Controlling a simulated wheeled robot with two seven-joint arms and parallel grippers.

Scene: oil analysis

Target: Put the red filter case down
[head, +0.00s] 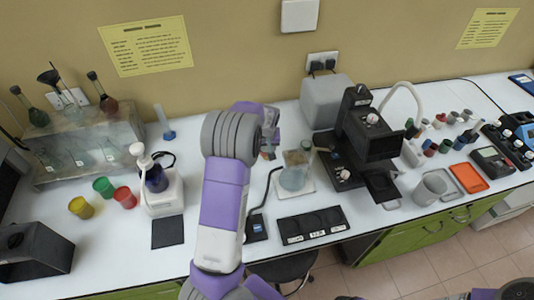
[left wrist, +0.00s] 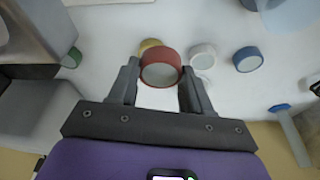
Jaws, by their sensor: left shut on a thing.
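In the left wrist view the red filter case (left wrist: 160,69), a short round ring with a pale face, sits between the two fingers of my left gripper (left wrist: 157,82). The gripper is shut on it. Behind the case in the wrist view are a yellow case (left wrist: 150,45), partly hidden, a white case (left wrist: 203,52) and a blue case (left wrist: 247,59). My right gripper is not in view.
The black microscope (head: 368,135) stands right of the beaker. Several small coloured cases stand at the right, near an orange tray (head: 468,178). A black slotted tray (head: 312,225) lies at the front edge. Yellow, green and red cups (head: 125,197) stand at the left.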

